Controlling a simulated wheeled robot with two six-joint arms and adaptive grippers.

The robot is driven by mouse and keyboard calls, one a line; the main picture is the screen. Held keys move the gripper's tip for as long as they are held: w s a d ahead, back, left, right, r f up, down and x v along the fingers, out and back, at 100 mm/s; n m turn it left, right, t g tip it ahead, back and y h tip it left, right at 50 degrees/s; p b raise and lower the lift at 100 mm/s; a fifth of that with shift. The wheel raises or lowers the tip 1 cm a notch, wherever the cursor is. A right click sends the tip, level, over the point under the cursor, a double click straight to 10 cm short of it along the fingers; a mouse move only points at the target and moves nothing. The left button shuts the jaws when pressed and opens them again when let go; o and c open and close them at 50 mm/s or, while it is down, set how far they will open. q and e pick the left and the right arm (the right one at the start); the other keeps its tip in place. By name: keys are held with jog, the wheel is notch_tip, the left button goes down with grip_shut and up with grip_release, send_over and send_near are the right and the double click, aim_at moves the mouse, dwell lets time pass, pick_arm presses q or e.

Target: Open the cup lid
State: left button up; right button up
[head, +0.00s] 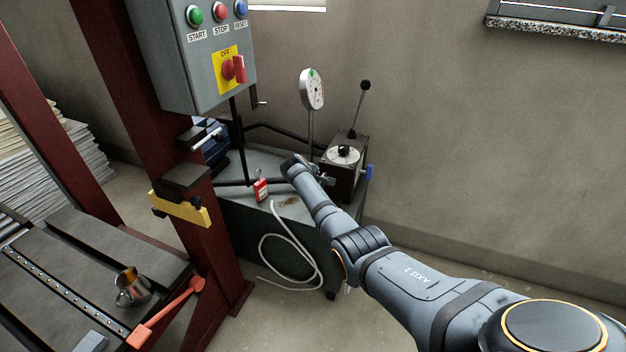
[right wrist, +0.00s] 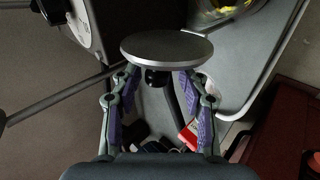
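In the right wrist view a flat round metal disc with a shiny rim (right wrist: 167,47), which looks like a lid, is at the fingertips. A small black knob shows below it, between the fingers. My right gripper (right wrist: 157,88) has a finger on each side of this knob; whether they press on it is unclear. In the head view my right arm reaches the bench by the black box, its fingers hardly visible. My left gripper is out of view.
A grey bench (head: 255,215) carries a dial gauge (head: 312,90), a dark box with a lever (head: 345,165) and a red padlock-like block (head: 261,190). The red press frame (head: 175,130) and control box (head: 200,60) stand left of it. A white hose (head: 300,250) hangs in front.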

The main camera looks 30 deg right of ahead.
jog(key=shift+d, duration=0.1)
jog(key=v, duration=1.2)
jog(key=shift+f, duration=0.1)
